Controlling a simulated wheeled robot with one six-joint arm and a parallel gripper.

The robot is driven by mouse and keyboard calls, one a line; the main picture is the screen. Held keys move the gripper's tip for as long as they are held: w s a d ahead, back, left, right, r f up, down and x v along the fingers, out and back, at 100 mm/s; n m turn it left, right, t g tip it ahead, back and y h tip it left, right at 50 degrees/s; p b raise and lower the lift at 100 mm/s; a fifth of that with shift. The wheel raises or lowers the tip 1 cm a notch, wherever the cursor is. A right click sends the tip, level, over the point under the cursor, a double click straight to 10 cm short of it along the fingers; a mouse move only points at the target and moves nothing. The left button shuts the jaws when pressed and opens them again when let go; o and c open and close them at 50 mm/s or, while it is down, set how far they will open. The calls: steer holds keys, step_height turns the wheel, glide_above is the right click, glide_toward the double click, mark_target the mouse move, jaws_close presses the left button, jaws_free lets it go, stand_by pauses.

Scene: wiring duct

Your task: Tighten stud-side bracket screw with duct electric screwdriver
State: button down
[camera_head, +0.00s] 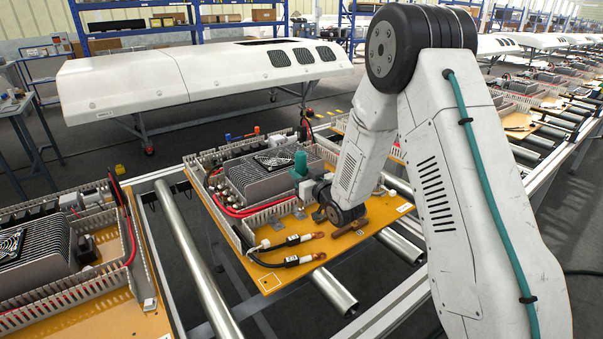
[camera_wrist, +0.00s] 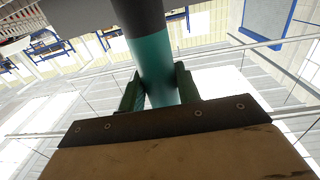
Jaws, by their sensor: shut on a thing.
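The teal electric screwdriver (camera_head: 299,166) stands roughly upright over the orange board (camera_head: 350,242) in the head view. My gripper (camera_head: 309,188) is at its lower part, low over the board and partly hidden by my wrist. In the wrist view the screwdriver (camera_wrist: 150,58) is a teal cylinder with a dark upper end. The green fingers of my gripper (camera_wrist: 159,88) are shut on it from both sides. The screwdriver's tip, the bracket and its screw cannot be made out; whether the tip touches anything is hidden.
A finned heatsink with a fan (camera_head: 272,170) and slotted wiring duct (camera_head: 272,213) stand close to the screwdriver. Black cables with connectors (camera_head: 290,260) lie at the board's front. Another populated board (camera_head: 60,270) is at left. Metal rollers (camera_head: 190,255) run beneath the boards.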

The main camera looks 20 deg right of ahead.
mark_target(304, 162)
steer(key=shift+f, duration=0.9)
stand_by(1.9)
steer(key=shift+r, duration=3.1)
steer(key=shift+s, duration=0.1)
